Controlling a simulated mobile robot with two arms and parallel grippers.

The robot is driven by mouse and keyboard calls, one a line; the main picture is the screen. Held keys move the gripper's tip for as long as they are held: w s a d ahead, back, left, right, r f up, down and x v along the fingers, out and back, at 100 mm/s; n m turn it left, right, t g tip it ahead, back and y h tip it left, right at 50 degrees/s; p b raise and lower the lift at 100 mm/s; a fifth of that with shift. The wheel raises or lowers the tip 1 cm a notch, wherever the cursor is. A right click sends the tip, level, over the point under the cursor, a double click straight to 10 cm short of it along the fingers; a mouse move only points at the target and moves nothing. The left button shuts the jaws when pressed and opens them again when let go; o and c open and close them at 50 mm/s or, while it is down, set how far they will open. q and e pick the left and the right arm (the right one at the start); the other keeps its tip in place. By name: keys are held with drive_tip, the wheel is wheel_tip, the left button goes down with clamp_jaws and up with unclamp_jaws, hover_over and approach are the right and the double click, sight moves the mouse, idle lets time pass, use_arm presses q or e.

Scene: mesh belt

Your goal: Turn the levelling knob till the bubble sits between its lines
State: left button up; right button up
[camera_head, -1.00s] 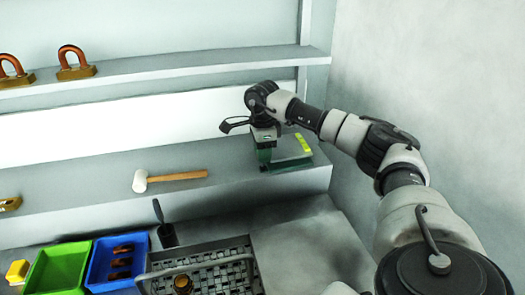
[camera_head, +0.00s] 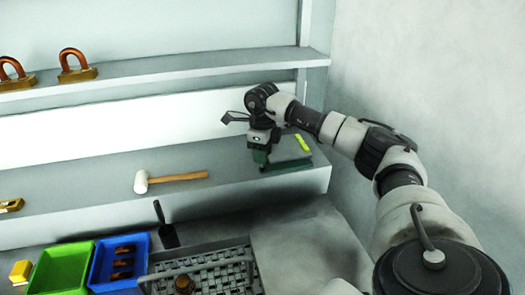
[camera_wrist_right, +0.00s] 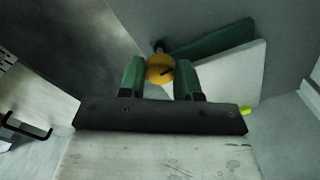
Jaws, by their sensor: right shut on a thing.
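The levelling device stands at the right end of the grey ledge, with a green base (camera_head: 293,166) and a pale plate (camera_head: 288,148) on it. A yellow-green vial (camera_head: 303,143) lies on the plate; its bubble and lines are too small to make out. In the right wrist view the orange-yellow knob (camera_wrist_right: 160,66) has a dark mark on its face. My right gripper (camera_head: 261,155) is shut on the knob, with one green finger on each side. In that view the plate (camera_wrist_right: 232,72) and base (camera_wrist_right: 222,40) lie behind, and the vial is mostly hidden. My left gripper is out of view.
A mallet (camera_head: 172,179) lies on the ledge left of the device. Below are a grey basket (camera_head: 205,262), a blue bin (camera_head: 120,243), a green bin (camera_head: 62,265) and a dark scoop (camera_head: 164,228). A wall (camera_head: 430,80) rises at right.

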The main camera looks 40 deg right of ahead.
drive_tip(key=m, duration=0.3)
drive_tip(key=m+p, duration=0.1)
drive_tip(key=m, duration=0.2)
drive_tip(key=shift+r+m, duration=0.2)
drive_tip(key=shift+m, duration=0.1)
drive_tip(key=m, duration=0.3)
drive_tip(key=shift+p, duration=0.3)
drive_tip(key=shift+w+m, duration=0.1)
drive_tip(key=shift+m, duration=1.7)
drive_tip(key=o, duration=0.9)
drive_tip(key=shift+f, duration=0.1)
drive_tip(key=shift+o, duration=0.2)
drive_tip(key=shift+r, duration=0.45)
wheel_tip(320, 180, up, 7)
drive_tip(key=shift+f+b, duration=0.2)
drive_tip(key=shift+b, duration=0.6)
